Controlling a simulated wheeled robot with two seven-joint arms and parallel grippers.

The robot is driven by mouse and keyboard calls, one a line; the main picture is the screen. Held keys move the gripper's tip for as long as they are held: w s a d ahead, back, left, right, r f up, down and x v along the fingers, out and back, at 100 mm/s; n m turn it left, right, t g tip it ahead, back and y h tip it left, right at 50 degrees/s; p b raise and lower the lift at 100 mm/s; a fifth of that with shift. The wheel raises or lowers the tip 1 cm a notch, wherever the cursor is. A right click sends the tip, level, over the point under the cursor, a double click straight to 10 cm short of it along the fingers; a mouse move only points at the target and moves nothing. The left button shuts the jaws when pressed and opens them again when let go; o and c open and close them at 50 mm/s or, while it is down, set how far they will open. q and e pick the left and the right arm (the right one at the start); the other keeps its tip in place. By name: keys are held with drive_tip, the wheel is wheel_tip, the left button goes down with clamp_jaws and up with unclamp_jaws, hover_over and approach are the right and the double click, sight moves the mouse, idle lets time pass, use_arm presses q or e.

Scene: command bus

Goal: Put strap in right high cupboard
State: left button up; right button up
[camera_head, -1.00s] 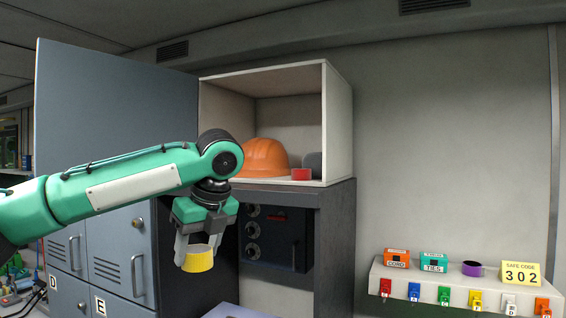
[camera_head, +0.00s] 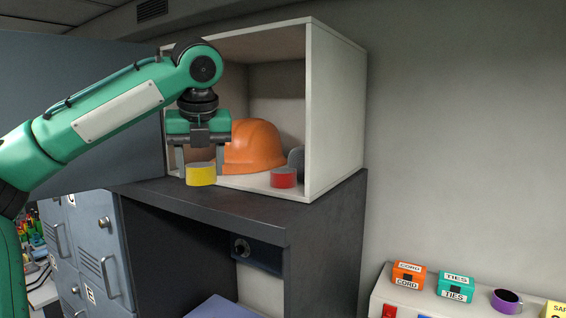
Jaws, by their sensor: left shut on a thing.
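My left gripper (camera_head: 200,165) is shut on a yellow strap roll (camera_head: 201,175). It holds the roll upright in front of the left part of the open cupboard (camera_head: 336,115), close to the height of its floor. I cannot tell whether the roll is inside the opening or just before it. The cupboard is a pale box on top of a dark cabinet, with its grey door (camera_head: 90,120) swung open to the left. My right gripper is not in view.
Inside the cupboard are an orange hard hat (camera_head: 254,147), a red roll (camera_head: 284,178) and a grey object (camera_head: 297,158) partly hidden at the right. The dark cabinet top (camera_head: 260,205) is clear. A lower shelf at right carries an orange cord box (camera_head: 408,276), a teal ties box (camera_head: 455,286) and a purple roll (camera_head: 506,300).

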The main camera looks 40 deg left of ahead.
use_arm(q)
drive_tip(key=shift+w, duration=0.15)
drive_tip(key=w+b, duration=0.1)
drive_tip(key=b, duration=0.4)
drive_tip(key=shift+w+a+f, duration=0.15)
drive_tip(key=shift+w, duration=0.25)
drive_tip(key=shift+w+r+p, duration=0.45)
drive_tip(key=shift+w+p, duration=0.1)
drive_tip(key=shift+w, duration=0.05)
drive_tip(key=w+p, duration=0.1)
drive_tip(key=w, duration=0.3)
drive_tip(key=w+a+p, duration=0.1)
drive_tip(key=w, duration=0.4)
drive_tip(key=w+p, duration=0.1)
drive_tip(key=w, duration=0.4)
drive_tip(key=shift+w+a+f, duration=0.1)
drive_tip(key=shift+w+a, duration=0.05)
drive_tip(key=shift+a, duration=0.2)
drive_tip(key=shift+w+f, duration=0.1)
drive_tip(key=shift+f, duration=0.25)
drive_tip(key=shift+f+p, duration=0.4)
drive_tip(key=shift+f, duration=0.5)
drive_tip(key=shift+a+f, duration=0.1)
drive_tip(key=shift+f, duration=0.45)
